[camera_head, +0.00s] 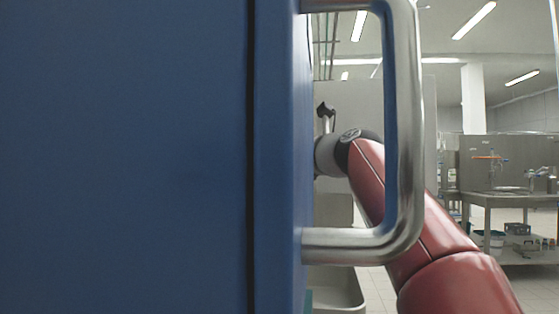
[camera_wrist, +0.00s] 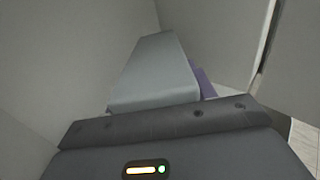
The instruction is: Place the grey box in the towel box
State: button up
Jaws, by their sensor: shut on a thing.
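In the wrist view, the grey box (camera_wrist: 155,78) is right in front of my gripper (camera_wrist: 180,112), which is shut on it. The fingertips are hidden behind the box and the dark gripper body. A purple thing (camera_wrist: 204,84) shows partly behind the box's right side. Pale grey walls (camera_wrist: 70,60) stand close on both sides of the box. I cannot tell whether they belong to the towel box. In the head view, the blue panel and my red arm hide much of the work area; I cannot make out the grey box there.
A large blue panel (camera_head: 125,160) with a metal handle (camera_head: 405,130) fills the left of the head view, close to the camera. My arm reaches behind the handle. A grey open bin (camera_head: 338,290) sits low behind it. A metal table (camera_head: 505,200) stands far right.

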jog(key=o, duration=1.2)
jog(key=b+v, duration=0.1)
jog(key=v, duration=1.1)
jog(key=shift+b, duration=0.35)
